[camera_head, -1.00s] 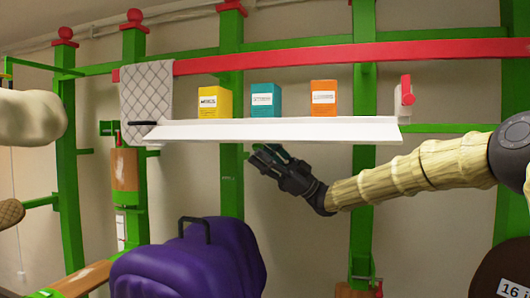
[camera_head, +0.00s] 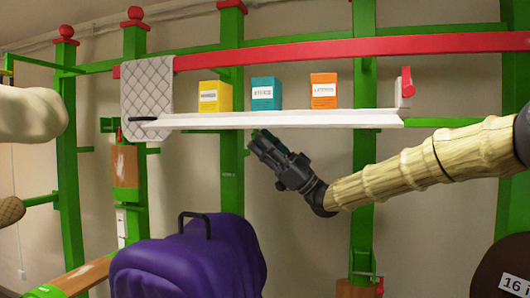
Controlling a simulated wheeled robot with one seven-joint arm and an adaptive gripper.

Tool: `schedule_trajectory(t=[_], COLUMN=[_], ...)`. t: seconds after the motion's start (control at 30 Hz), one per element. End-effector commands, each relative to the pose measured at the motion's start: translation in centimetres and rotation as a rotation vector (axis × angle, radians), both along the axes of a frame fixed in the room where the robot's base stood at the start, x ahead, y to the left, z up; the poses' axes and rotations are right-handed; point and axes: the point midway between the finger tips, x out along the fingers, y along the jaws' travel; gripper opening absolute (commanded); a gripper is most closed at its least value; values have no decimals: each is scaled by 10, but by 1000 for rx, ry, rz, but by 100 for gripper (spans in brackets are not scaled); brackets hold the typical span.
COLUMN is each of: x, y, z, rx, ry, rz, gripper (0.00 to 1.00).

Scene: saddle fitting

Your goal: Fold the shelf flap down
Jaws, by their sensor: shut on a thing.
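The shelf flap (camera_head: 330,121) is the long white front panel of the wall shelf, seen nearly edge-on as a narrow strip. My gripper (camera_head: 258,136) is dark, comes from the lower right and points up and left. Its fingers are close together at the flap's lower edge, left of the middle, and it is shut on the flap. The exact contact at the fingertips is too small to make out.
A yellow box (camera_head: 215,97), a teal box (camera_head: 266,93) and an orange box (camera_head: 324,91) stand on the shelf. A quilted grey cloth (camera_head: 147,85) hangs at its left end. A purple saddle-shaped thing (camera_head: 185,263) with a handle is below left. Green posts stand behind.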

Motion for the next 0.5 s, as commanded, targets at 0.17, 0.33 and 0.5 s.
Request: schedule_trajectory(t=[0.17,0.33,0.5], x=[-3,-3,-3], y=[0,0,0], z=[3,4,4], rx=[15,15,15], ry=[39,40,38], rz=[1,1,1], gripper=[0,0,40])
